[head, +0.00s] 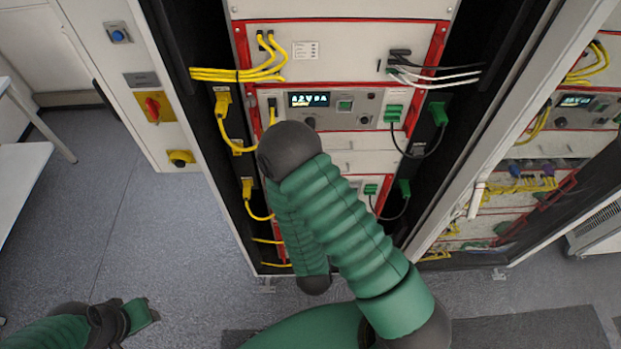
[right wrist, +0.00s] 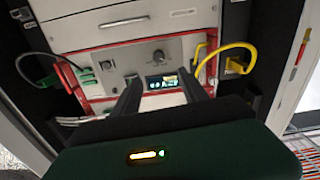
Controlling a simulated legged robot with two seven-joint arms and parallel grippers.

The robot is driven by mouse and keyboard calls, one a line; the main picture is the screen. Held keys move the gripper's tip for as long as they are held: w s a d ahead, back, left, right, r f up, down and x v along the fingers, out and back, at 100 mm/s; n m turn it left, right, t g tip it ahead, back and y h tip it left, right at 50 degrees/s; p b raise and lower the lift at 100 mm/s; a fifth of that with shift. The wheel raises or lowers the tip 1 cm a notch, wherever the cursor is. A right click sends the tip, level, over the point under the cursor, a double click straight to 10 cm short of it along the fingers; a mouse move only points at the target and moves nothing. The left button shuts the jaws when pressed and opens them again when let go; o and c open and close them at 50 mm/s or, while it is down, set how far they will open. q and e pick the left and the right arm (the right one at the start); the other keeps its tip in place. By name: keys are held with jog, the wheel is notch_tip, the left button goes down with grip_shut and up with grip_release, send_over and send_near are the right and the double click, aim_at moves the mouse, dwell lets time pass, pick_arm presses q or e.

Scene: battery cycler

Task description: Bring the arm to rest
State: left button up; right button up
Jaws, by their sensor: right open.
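My right arm (head: 345,225), in green ribbed sleeves with dark joints, rises in front of the battery cycler (head: 365,97) in the head view. Its gripper is hidden there behind the arm. In the right wrist view my right gripper (right wrist: 160,77) shows two dark fingers spread apart with nothing between them. They point toward the cycler's panel with its lit display (right wrist: 162,82); I cannot tell the exact gap.
Yellow cables (head: 238,75) hang at the cabinet's left and green plugs (head: 439,113) with dark cables at its right. A red switch (head: 152,107) sits on the left post. A white table (head: 20,175) stands far left. Grey floor (head: 130,230) is clear between.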

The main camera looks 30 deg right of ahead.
jog(key=shift+d, duration=0.2)
jog(key=w+a+f+n+g+y+b, duration=0.1)
jog(key=w+a+f+g+y+b, duration=0.2)
jog(key=f+b, duration=0.6)
jog(key=a+f+g+y+b, duration=0.35)
jog(key=f+b, duration=0.45)
jog(key=f, duration=0.4)
jog(key=s+a+f+n+g+y+b, duration=0.1)
jog(key=s+f+n+g+b, duration=0.3)
jog(key=s+b, duration=0.5)
jog(key=s+f+g+y, duration=0.1)
jog(key=s+f+g, duration=0.1)
jog(key=s, duration=0.1)
jog(key=shift+s+y, duration=0.35)
jog(key=shift+s, duration=0.05)
jog(key=shift+a, duration=0.1)
jog(key=shift+a, duration=0.1)
